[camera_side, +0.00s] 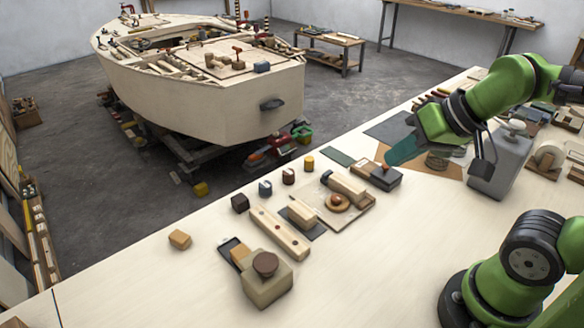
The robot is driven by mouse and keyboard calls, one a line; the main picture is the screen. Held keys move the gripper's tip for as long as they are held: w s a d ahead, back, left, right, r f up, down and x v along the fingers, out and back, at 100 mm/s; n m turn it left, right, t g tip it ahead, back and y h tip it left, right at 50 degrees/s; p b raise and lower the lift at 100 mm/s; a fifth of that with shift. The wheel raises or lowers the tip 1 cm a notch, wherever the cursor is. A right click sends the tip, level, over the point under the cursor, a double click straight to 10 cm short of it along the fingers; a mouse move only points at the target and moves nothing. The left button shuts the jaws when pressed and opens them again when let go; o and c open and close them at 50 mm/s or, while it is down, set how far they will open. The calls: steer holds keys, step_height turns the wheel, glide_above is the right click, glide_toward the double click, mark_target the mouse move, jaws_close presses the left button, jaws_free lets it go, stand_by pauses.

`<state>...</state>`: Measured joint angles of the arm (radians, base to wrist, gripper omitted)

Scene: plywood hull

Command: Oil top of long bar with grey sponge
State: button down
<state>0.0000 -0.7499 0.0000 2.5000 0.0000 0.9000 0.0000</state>
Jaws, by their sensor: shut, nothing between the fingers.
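A long pale wooden bar (280,234) lies on the bench top, with small dark round marks along its upper face. I cannot make out the grey sponge for certain. A dark grey block with a red knob (388,178) lies farther back along the bench, and a small blue-grey block (265,188) stands behind the bar. My gripper (482,170) is shut and empty at the upper right, in front of a grey can as seen here and well away from the bar. My wrist partly hides the fingers.
A squat block with a brown round knob (266,282) stands in front of the bar. A board with a wooden ring (338,202) lies to its right. The grey can (507,165) stands close to my gripper. A plywood hull (210,105) stands beyond.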

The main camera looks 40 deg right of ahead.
steer(key=c, duration=1.5)
jaws_free()
steer(key=shift+a+f, duration=0.1)
steer(key=shift+a, duration=0.05)
steer(key=shift+c, duration=0.2)
steer(key=o, duration=1)
steer(key=w+a, duration=0.1)
steer(key=w+a+f+n+g, duration=0.1)
steer(key=w+a+g, duration=0.1)
steer(key=a, duration=0.1)
steer(key=shift+w+a+f+n+y, duration=0.1)
steer(key=shift+w+f+n+y, duration=0.2)
steer(key=shift+f+n, duration=0.1)
steer(key=w+a+f+g+h, duration=0.1)
steer(key=w+a, duration=0.3)
steer(key=a, duration=0.2)
steer(key=w+a+f+n+g, duration=0.1)
steer(key=w+a+f+g, duration=0.1)
steer(key=w+a, duration=0.2)
steer(key=w+a+f+n+g+h, duration=0.1)
steer(key=w+a+f+g, duration=0.1)
steer(key=w+a, duration=0.3)
steer(key=shift+a+h, duration=0.3)
steer(key=shift+a, duration=1.05)
